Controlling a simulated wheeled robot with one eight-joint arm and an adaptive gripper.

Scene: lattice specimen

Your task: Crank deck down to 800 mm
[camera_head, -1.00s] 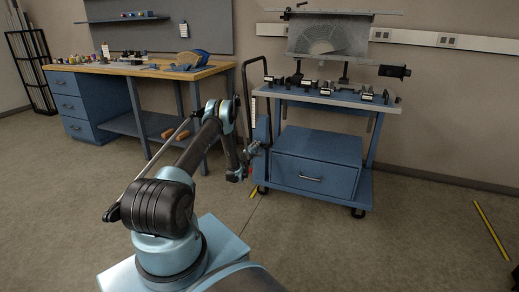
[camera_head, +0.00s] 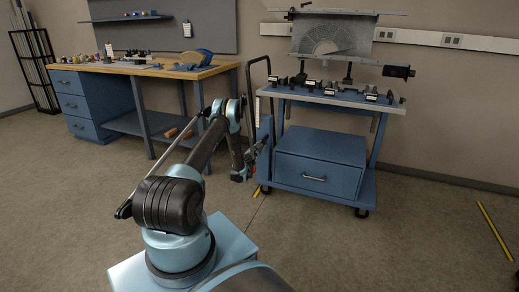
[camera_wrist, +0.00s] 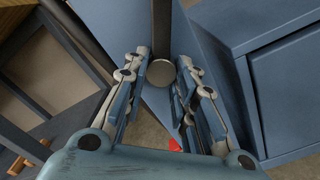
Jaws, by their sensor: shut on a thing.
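My gripper (camera_head: 262,143) is at the cart's left side, low beside the blue column. In the wrist view my gripper (camera_wrist: 160,88) has its fingers either side of a dark bar with a round grey end (camera_wrist: 162,72), apparently the crank handle, and is shut on it. The rest of the crank is hidden.
A blue drawer unit (camera_head: 319,163) fills the cart's lower shelf. A workbench (camera_head: 150,68) with tools stands at the left. Yellow floor marks (camera_head: 494,232) lie at the right. The floor right of my base is clear.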

